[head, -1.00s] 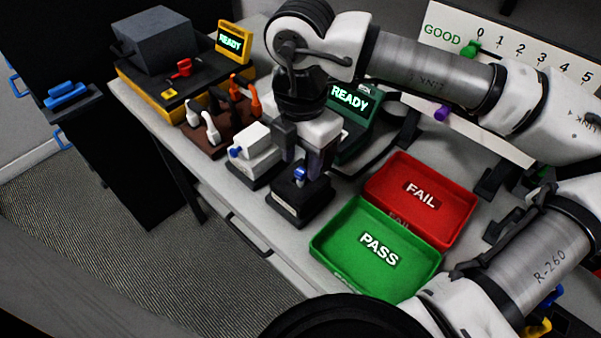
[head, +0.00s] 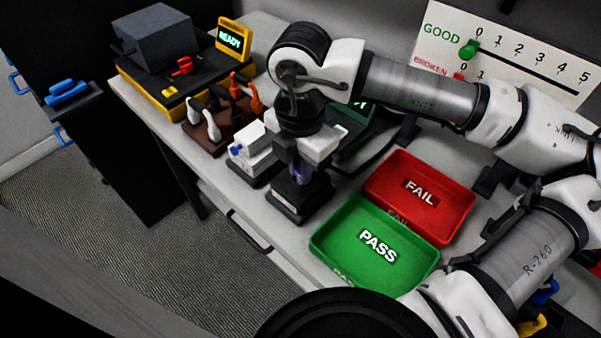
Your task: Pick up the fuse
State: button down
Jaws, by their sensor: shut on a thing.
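The fuse (head: 301,173) shows only as a small blue patch between my gripper's fingers, above a black block-shaped holder (head: 301,200). My gripper (head: 297,170) points down over this holder and is shut on the fuse. The fingers cover most of the fuse. I cannot tell whether its lower end still sits in the holder.
A white device (head: 254,155) with a blue knob stands just left of the holder. A brown rack (head: 212,137) holds white, black and orange-handled pieces behind it. Green PASS (head: 335,262) and red FAIL (head: 400,160) trays lie to the right. A dark green unit (head: 352,143) stands behind my gripper.

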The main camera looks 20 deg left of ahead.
jog(key=shift+r, duration=0.1)
notch_tip(320, 180, up, 23)
jog(key=p, duration=0.1)
dwell(0.7)
